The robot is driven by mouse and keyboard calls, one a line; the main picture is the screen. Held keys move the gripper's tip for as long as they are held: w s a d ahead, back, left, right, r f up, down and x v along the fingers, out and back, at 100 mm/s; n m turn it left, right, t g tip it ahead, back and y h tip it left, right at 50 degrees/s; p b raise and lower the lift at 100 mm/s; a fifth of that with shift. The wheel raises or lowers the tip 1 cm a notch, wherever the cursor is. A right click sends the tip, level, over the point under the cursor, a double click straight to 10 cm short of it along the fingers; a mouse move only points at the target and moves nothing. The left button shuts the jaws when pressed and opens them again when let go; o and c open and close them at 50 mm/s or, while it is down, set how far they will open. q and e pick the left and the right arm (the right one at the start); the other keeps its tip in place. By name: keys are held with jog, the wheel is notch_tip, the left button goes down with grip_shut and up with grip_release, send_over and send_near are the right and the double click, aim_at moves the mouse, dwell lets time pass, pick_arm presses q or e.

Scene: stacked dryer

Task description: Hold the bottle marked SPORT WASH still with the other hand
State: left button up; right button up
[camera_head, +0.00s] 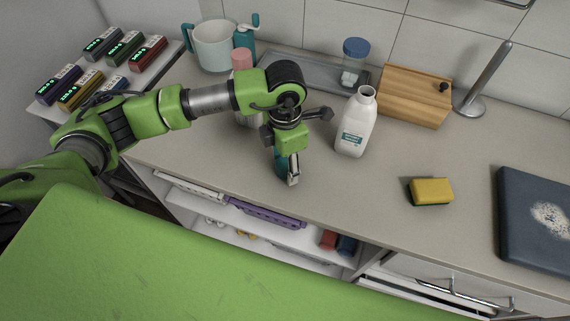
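A white bottle (355,130) with a teal label stands upright and uncapped on the counter, right of my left gripper. The label text is too small to read. A second bottle with a pink cap (242,59) stands behind my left arm, its body mostly hidden. My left gripper (291,172) points down near the counter's front edge, apart from the white bottle. A teal thing (281,163) shows right beside its fingers; I cannot tell whether it is gripped. My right gripper is out of view.
A yellow sponge (431,191) and a dark folded item (528,232) lie to the right. A wooden box (412,100), a blue-lidded jar (355,48), a grey tray (308,77) and a metal stand (487,80) are at the back. Counter between white bottle and sponge is clear.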

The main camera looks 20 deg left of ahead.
pick_arm(q)
jog(key=c, duration=0.7)
jog(key=shift+c, duration=0.2)
jog(key=shift+r, duration=0.55)
jog(key=s+d+r+b, duration=0.2)
jog(key=s+r+b, duration=0.3)
jog(key=s+r, duration=0.7)
jog(key=shift+s, duration=0.95)
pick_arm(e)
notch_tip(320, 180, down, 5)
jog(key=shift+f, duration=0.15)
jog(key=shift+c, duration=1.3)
